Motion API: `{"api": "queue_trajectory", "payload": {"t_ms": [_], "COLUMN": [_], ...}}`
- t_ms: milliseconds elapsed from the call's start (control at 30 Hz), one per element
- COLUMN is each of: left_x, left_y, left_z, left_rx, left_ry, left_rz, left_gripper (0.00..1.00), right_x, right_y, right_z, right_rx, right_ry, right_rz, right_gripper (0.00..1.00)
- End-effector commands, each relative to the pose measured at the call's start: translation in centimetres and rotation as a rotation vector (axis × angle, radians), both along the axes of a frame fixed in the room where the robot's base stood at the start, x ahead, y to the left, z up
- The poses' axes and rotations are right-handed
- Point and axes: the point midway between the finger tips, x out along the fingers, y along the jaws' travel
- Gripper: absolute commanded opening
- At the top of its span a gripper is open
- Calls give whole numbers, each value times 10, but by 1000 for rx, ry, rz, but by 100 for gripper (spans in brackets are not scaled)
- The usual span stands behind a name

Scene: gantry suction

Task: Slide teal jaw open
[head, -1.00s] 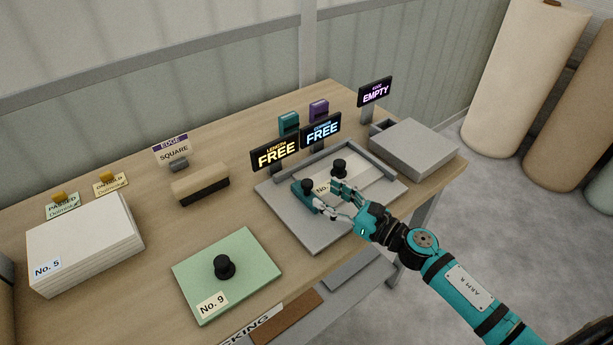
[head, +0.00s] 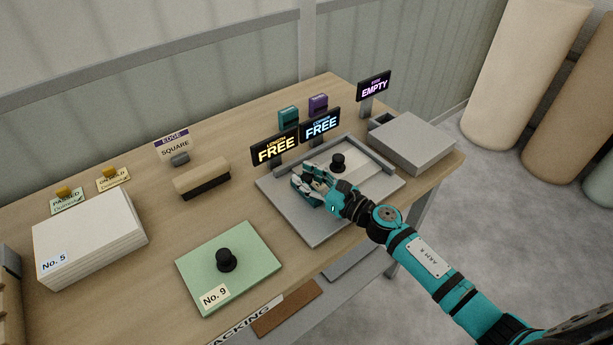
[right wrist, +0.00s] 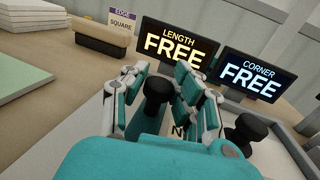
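The teal jaw, a small block with a black knob (right wrist: 157,88), is on the grey gauge plate (head: 316,232). In the head view my right gripper (head: 302,186) covers it. In the right wrist view the knob stands upright between the fingers of my right gripper (right wrist: 160,84), one on each side. I cannot tell whether they press on it. A second black knob (head: 338,162) stands on a pale sample panel on the plate, right of my gripper; it also shows in the right wrist view (right wrist: 246,132). My left gripper is not in view.
Signs reading LENGTH FREE (head: 275,150) and CORNER FREE (head: 320,126) stand behind the plate. A green No. 9 panel (head: 250,255) with a knob lies left of it. A grey box (head: 412,142) is at right. A wooden block (head: 202,178) and white stack (head: 90,232) are left.

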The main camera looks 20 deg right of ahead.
Motion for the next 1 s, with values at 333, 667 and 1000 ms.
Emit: {"api": "queue_trajectory", "payload": {"t_ms": [333, 667, 1000], "left_x": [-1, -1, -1], "left_y": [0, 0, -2], "left_z": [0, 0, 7], "left_rx": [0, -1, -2], "left_ry": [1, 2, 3], "left_rz": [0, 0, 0], "left_gripper": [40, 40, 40], "right_x": [0, -2, -23], "right_y": [0, 2, 58], "right_z": [0, -1, -2], "right_rx": [0, 0, 0], "right_ry": [0, 2, 6], "right_rz": [0, 1, 5], "right_gripper": [0, 0, 0]}}
